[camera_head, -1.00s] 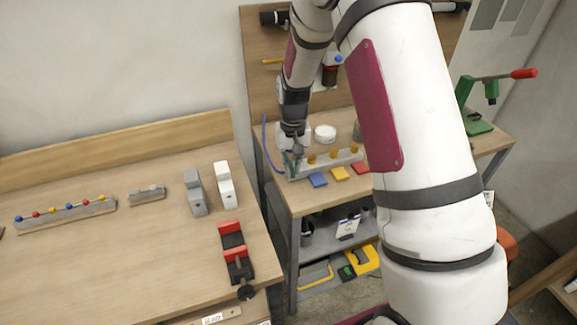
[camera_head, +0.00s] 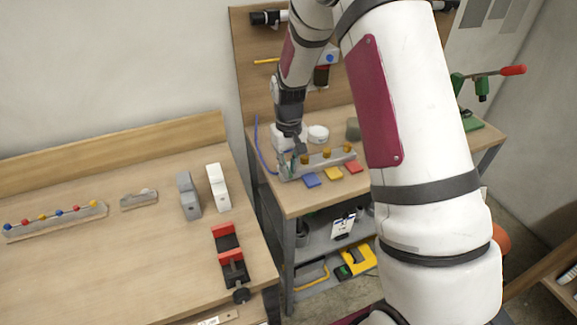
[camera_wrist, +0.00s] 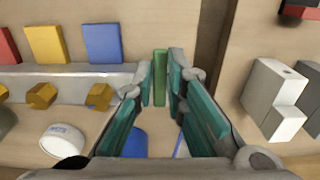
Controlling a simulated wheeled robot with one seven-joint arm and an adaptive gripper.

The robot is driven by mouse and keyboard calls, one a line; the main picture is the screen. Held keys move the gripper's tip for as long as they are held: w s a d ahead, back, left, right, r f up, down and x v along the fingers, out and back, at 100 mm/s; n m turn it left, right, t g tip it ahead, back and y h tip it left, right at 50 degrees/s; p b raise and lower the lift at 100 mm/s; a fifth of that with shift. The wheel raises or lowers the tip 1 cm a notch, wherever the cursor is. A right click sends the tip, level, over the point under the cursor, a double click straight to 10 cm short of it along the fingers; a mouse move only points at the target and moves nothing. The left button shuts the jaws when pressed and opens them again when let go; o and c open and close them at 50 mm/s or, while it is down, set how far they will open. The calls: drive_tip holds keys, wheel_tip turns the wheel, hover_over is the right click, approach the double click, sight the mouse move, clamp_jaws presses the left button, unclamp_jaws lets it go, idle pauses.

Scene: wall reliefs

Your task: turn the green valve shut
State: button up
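The green valve handle (camera_wrist: 160,78) shows in the wrist view as a narrow upright green bar at the end of a grey manifold block (camera_wrist: 70,84). My gripper (camera_wrist: 161,80) has its teal-padded fingers on either side of the handle. Thin gaps seem to show between pads and handle, so the fingers look open around it; contact is hard to judge. In the head view my gripper (camera_head: 290,161) is at the left end of the manifold (camera_head: 325,164) on the small bench. There the green handle is hidden or too small to tell from the teal fingers.
Amber knobs (camera_wrist: 40,95) stand along the manifold, beside blue (camera_wrist: 102,43), yellow (camera_wrist: 45,44) and red plates. A white round cup (camera_wrist: 63,140) is close by. White and grey blocks (camera_wrist: 272,98) stand on the neighbouring workbench (camera_head: 110,230), across a gap.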

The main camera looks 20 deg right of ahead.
drive_tip(key=o, duration=0.3)
drive_tip(key=shift+r, duration=0.1)
wheel_tip(320, 180, up, 12)
drive_tip(key=shift+f, duration=0.1)
idle(0.4)
idle(0.3)
